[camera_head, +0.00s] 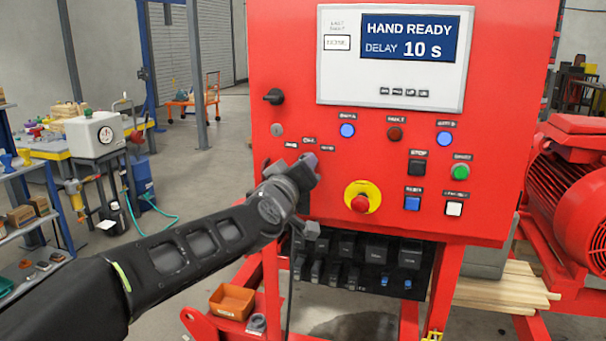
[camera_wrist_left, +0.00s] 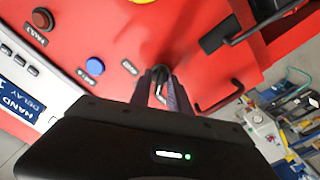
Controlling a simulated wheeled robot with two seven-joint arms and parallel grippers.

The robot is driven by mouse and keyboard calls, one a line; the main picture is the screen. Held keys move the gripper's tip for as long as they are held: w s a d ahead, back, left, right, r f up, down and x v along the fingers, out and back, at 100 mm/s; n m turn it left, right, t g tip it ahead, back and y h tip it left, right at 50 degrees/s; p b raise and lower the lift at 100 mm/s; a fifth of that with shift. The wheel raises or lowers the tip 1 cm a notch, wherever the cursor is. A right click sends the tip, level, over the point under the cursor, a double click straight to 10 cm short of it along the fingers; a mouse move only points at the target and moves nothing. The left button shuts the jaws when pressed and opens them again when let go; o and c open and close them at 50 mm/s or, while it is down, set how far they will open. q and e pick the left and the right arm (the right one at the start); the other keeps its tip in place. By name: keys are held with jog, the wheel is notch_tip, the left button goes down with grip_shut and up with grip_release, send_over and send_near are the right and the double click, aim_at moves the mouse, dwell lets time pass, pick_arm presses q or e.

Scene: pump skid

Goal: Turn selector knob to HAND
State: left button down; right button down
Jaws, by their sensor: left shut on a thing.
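The selector knob (camera_wrist_left: 161,72) is on the red panel (camera_wrist_left: 215,75), mostly covered by my left gripper (camera_wrist_left: 164,90). In the wrist view its dark tip shows between the two fingers, which are shut on it. In the head view my left gripper (camera_head: 306,165) is against the panel's left part, below three small labels (camera_head: 309,140), and hides the knob. The knob's pointing direction cannot be told. The display (camera_head: 410,40) reads HAND READY and DELAY 10 s. My right gripper is not in view.
A black rotary handle (camera_head: 273,97) sits up and left of my gripper. A red emergency stop (camera_head: 361,202) on a yellow ring is to its right, with a blue lamp (camera_head: 347,130) above. Black breakers (camera_head: 345,260) are below. A red motor (camera_head: 575,180) stands at right.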

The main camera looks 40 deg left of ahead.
pick_arm(q)
jog(key=shift+n+b, duration=0.45)
jog(key=shift+n, duration=0.95)
jog(key=c, duration=1.5)
grip_release()
jog(key=v, duration=0.7)
jog(key=shift+s+d, duration=0.15)
jog(key=shift+s, duration=0.25)
